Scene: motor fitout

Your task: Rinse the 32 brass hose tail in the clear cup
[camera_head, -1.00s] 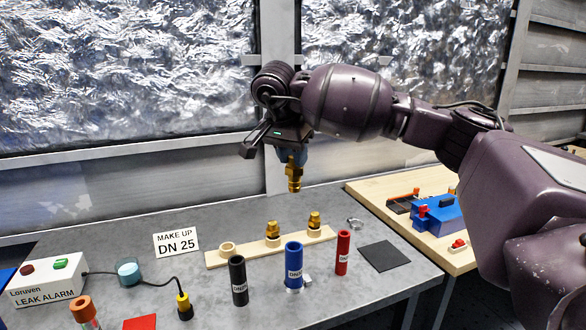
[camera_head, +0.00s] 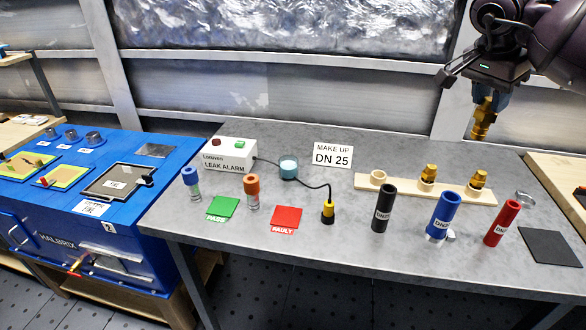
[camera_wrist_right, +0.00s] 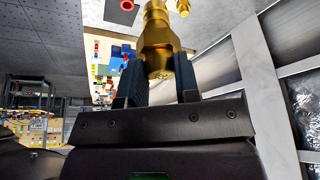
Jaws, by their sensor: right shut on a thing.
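My right gripper (camera_head: 487,97) is shut on a brass hose tail (camera_head: 481,126) and holds it upright in the air above the back right of the grey table. The right wrist view shows the brass fitting (camera_wrist_right: 158,40) between the two fingers. A small clear cup (camera_head: 289,168) with blue liquid stands near the middle of the table, beside the leak alarm box. The held hose tail is well to the right of the cup and apart from it. No size mark is readable on the fitting. My left gripper is not in view.
A wooden holder (camera_head: 400,187) bears two more brass fittings, its left socket empty. Black (camera_head: 384,208), blue (camera_head: 443,215) and red (camera_head: 502,222) tubes stand in front. A leak alarm box (camera_head: 229,156) with a cable, a DN 25 sign (camera_head: 332,155) and green and red pads lie leftward.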

